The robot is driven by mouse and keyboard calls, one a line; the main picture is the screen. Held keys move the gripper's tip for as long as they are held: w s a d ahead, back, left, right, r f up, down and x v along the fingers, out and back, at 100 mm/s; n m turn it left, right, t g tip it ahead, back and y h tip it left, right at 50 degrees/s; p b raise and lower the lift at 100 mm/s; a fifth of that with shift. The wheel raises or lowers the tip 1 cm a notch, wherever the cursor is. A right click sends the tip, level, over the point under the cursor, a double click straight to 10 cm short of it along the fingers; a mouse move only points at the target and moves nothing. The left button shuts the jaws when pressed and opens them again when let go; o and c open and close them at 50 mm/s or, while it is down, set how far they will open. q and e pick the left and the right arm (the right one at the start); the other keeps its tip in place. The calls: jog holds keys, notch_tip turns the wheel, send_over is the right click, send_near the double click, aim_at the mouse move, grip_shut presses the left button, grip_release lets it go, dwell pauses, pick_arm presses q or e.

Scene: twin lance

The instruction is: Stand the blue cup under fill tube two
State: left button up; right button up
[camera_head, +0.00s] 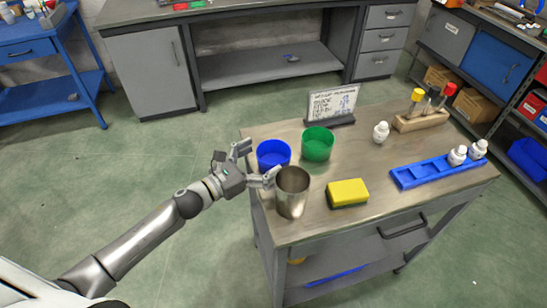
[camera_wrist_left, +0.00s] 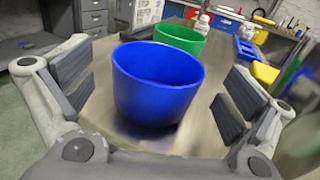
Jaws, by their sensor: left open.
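The blue cup (camera_head: 272,154) stands upright at the left edge of the grey-brown table, beside a green cup (camera_head: 317,144). My left gripper (camera_head: 257,165) is open at the table's left edge, its fingers to either side of the blue cup's near side. In the left wrist view the blue cup (camera_wrist_left: 156,84) sits ahead between the spread fingers (camera_wrist_left: 156,92), with a gap on both sides. The green cup (camera_wrist_left: 180,38) stands behind it. I cannot make out any fill tube. My right gripper is in neither view.
A metal tumbler (camera_head: 292,192) stands close to the gripper's near finger. A yellow sponge (camera_head: 347,192), a blue rack (camera_head: 422,175) with white bottles, a loose white bottle (camera_head: 381,131), a wooden tube holder (camera_head: 420,121) and a written sign (camera_head: 333,103) are on the table (camera_head: 400,212).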

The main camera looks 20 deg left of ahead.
aim_at(285, 145)
pick_arm(q)
jog(key=shift+p+x, duration=0.5)
jog(key=shift+x, duration=1.5)
jog(key=shift+c, duration=0.3)
jog(key=shift+r, duration=0.1)
jog(key=c, duration=1.1)
